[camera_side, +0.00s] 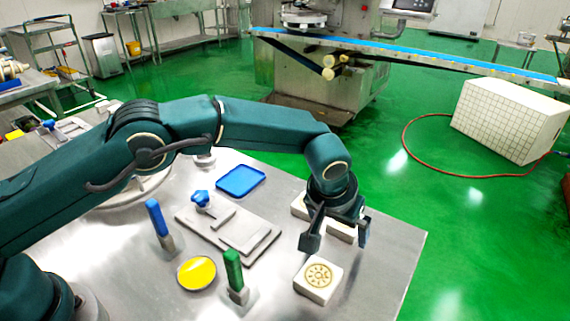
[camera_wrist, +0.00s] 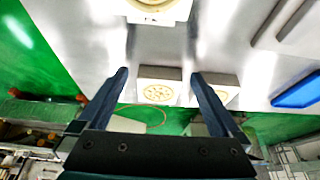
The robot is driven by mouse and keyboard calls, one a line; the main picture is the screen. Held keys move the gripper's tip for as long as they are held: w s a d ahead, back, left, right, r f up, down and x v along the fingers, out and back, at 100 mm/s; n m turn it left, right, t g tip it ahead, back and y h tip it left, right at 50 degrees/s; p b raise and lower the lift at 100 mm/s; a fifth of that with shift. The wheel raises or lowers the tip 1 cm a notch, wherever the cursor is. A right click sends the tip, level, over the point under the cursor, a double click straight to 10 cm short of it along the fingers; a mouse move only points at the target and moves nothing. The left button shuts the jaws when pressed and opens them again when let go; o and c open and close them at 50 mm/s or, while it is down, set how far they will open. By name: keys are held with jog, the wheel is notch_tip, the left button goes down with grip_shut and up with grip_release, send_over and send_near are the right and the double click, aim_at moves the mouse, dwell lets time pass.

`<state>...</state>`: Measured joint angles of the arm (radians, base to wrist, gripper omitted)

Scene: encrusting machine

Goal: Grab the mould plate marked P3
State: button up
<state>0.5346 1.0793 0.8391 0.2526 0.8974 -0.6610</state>
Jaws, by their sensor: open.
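Pale square mould plates with round patterns lie on the steel table. The front mould plate (camera_side: 318,279) shows a brown pattern in the side view and appears at the top edge of the wrist view (camera_wrist: 158,12), with small marking too blurred to read. Another mould plate (camera_wrist: 159,87) lies between my fingers in the wrist picture, and a third mould plate (camera_wrist: 225,84) is partly hidden behind the right finger. In the side view these two are partly covered by my gripper (camera_side: 336,243). My gripper is open and empty, pointing down. I cannot tell which plate is P3.
A grey plate fixture with a blue knob (camera_side: 201,198), a blue tray (camera_side: 241,181), a yellow disc (camera_side: 197,273), and blue-handled (camera_side: 156,217) and green-handled (camera_side: 233,269) upright tools stand left of the mould plates. The table's right edge (camera_side: 412,270) is near; the table there is bare.

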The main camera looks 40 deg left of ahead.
jog(key=shift+w+f, duration=0.15)
jog(key=shift+f, duration=0.15)
jog(key=c, duration=1.5)
jog(key=shift+r, duration=0.15)
